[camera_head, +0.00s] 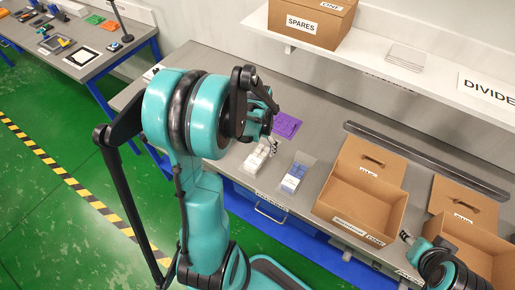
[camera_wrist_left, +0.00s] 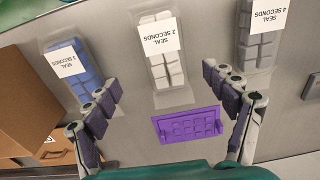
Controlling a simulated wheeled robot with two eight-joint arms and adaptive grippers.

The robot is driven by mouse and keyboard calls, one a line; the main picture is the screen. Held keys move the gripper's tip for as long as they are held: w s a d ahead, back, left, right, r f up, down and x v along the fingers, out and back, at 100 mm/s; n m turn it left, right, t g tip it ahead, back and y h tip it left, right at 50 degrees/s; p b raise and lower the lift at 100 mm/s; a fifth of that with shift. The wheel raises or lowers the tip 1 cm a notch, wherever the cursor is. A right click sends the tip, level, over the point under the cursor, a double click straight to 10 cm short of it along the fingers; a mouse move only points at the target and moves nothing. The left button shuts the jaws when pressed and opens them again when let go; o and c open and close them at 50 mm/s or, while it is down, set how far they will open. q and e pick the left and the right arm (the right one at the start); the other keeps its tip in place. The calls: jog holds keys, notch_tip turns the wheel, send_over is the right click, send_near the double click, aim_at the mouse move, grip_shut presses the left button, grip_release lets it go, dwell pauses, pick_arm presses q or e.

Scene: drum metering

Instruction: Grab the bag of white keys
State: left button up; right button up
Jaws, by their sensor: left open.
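The bag of white keys (camera_wrist_left: 167,72) is a clear bag with a white label reading "SEAL 2 SECONDS". It lies flat on the grey bench, between a bag of blue keys (camera_wrist_left: 88,82) and a bag of grey keys (camera_wrist_left: 262,48). In the head view the white bag (camera_head: 256,160) lies beside the blue one (camera_head: 292,180). My left gripper (camera_wrist_left: 165,84) is open and empty, its fingers spread on either side of the white bag's near end. In the head view its fingers (camera_head: 273,147) show small at the bag. My right gripper (camera_head: 408,238) shows only partly at lower right.
A purple tray (camera_wrist_left: 187,126) lies close to the white bag, also seen in the head view (camera_head: 285,125). Open cardboard boxes (camera_head: 350,205) stand to the right on the bench (camera_head: 310,115). A shelf (camera_head: 370,66) with a SPARES box (camera_head: 300,22) runs above.

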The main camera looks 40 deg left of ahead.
aim_at(258, 156)
pick_arm(q)
jog(key=shift+a, duration=0.4)
jog(key=shift+s+f, duration=0.15)
jog(key=shift+f, duration=0.2)
jog(key=f, duration=0.2)
jog(key=f+b, duration=0.1)
jog(key=f, duration=0.4)
jog(key=shift+w+f+b, duration=0.35)
jog(key=shift+f+b, duration=0.05)
pick_arm(e)
jog(key=shift+s+d+f, duration=0.1)
jog(key=shift+d+f, duration=0.05)
jog(key=shift+f, duration=0.35)
pick_arm(q)
jog(key=shift+r, duration=0.1)
jog(key=c, duration=1.4)
